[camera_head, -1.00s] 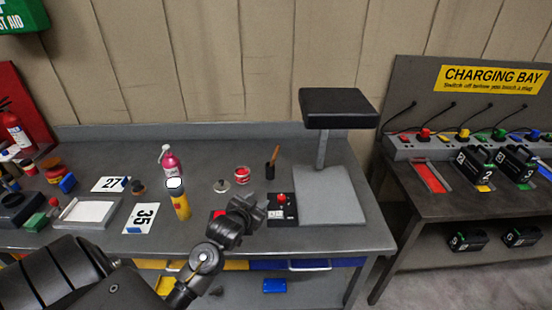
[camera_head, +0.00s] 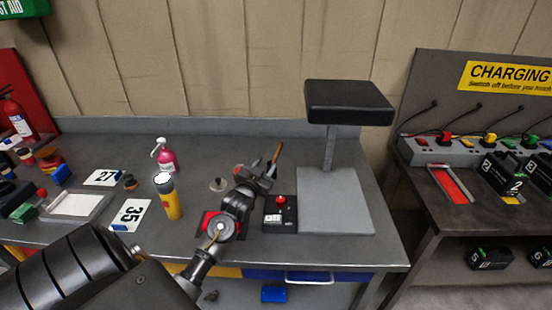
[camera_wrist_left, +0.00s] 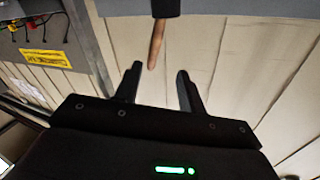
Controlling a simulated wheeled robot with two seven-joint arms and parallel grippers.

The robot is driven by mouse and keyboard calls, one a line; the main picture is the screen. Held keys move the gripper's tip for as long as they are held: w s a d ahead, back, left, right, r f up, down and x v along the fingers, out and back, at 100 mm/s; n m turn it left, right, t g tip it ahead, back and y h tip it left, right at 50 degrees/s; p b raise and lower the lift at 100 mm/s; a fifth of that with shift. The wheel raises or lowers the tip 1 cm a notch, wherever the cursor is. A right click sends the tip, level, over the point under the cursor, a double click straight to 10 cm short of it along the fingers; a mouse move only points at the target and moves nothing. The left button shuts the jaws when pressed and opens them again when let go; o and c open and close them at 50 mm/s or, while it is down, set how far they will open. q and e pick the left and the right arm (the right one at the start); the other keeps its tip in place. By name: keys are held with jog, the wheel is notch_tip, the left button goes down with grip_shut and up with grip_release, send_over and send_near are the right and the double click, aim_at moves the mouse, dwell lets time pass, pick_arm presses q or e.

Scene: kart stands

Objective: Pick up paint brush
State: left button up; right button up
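The paint brush (camera_head: 278,152) shows as a brown handle sticking up beyond my left gripper; its lower part is hidden behind the gripper. In the left wrist view the tapered handle (camera_wrist_left: 157,43) comes out of a dark piece (camera_wrist_left: 166,8) at the top edge, and its tip points between my fingers. My left gripper (camera_head: 264,172) is over the bench. In the left wrist view its two fingers (camera_wrist_left: 159,71) are apart and empty, with the handle tip just beyond or level with them; I cannot tell contact. My right gripper is not in view.
A red-button box (camera_head: 280,213) stands right of my gripper, beside a grey base plate (camera_head: 335,205) with a black-padded post (camera_head: 347,101).

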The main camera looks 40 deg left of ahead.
aim_at(277, 154)
pick_arm(q)
jog(key=p+x, duration=0.1)
jog(key=x, duration=0.5)
jog(key=p+x, duration=0.1)
jog(key=x, duration=0.2)
jog(key=shift+d+f+p, duration=0.15)
jog(key=shift+d+p, duration=0.15)
jog(key=shift+d, duration=0.15)
jog(key=shift+w+a+f, duration=0.15)
jog(key=shift+w+a, duration=0.05)
jog(key=shift+w, duration=0.4)
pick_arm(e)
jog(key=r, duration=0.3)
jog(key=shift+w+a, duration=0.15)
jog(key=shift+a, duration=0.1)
pick_arm(q)
jog(key=shift+c, duration=0.2)
grip_shut()
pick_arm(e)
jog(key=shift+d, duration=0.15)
